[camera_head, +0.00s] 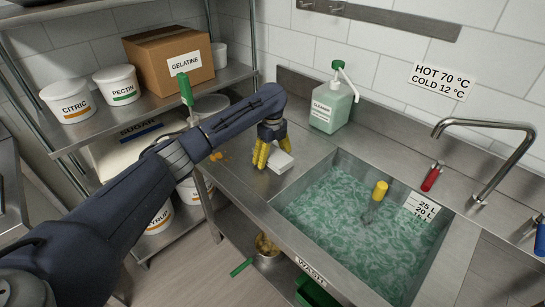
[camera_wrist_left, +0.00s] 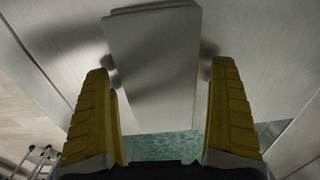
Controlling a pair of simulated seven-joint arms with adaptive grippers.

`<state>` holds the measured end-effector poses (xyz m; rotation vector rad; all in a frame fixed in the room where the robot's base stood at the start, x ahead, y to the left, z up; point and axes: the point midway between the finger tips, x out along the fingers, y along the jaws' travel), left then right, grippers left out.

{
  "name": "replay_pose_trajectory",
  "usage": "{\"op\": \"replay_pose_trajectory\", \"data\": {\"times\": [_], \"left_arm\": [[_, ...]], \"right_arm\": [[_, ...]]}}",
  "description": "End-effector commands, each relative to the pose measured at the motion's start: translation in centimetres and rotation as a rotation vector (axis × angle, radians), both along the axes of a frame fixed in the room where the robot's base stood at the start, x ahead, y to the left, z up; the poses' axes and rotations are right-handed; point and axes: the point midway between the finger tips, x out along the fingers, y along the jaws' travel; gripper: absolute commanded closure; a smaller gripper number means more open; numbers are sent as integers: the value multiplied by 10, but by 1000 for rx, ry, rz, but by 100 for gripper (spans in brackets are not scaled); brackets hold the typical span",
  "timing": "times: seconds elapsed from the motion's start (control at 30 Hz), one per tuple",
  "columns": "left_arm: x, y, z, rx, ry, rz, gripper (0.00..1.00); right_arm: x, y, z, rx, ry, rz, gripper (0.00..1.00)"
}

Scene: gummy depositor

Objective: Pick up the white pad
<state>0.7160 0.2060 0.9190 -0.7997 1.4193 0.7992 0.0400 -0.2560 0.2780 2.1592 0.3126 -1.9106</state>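The white pad (camera_head: 281,162) lies on the steel counter (camera_head: 229,179), just left of the sink's back left corner. My left gripper (camera_head: 268,154) is over the counter at the pad, its yellow fingers partly in front of the pad's left side. In the left wrist view the pad (camera_wrist_left: 155,60) shows as a pale slab ahead of and between the fingertips (camera_wrist_left: 161,72). The fingers are spread, with a visible gap on each side of the pad. My right gripper is not in view.
The sink (camera_head: 330,240) of green soapy water holds a yellow-handled tool (camera_head: 379,191). A cleaner bottle (camera_head: 331,105) stands behind the pad. A faucet (camera_head: 490,150) and red-handled item (camera_head: 432,177) are at right. Shelves with a gelatine box (camera_head: 150,60) are left.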

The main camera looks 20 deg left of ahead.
Motion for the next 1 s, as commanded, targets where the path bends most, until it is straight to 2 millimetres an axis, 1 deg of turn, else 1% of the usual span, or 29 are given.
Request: {"op": "replay_pose_trajectory", "data": {"times": [0.03,0.07,0.47,0.5,0.77,0.87,1.0], "left_arm": [[0,0,0,0,0,0,13],[0,0,0,0,0,0,16],[0,0,0,1,-1,0,63],[0,0,0,1,-1,0,64],[0,0,2,0,-1,0,65],[1,0,6,1,-2,0,65],[1,0,17,1,-3,-1,65]], "right_arm": [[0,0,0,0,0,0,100],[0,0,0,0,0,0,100],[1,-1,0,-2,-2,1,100],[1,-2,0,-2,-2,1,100],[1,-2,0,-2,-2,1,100],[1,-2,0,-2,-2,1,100],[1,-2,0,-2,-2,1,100]]}}
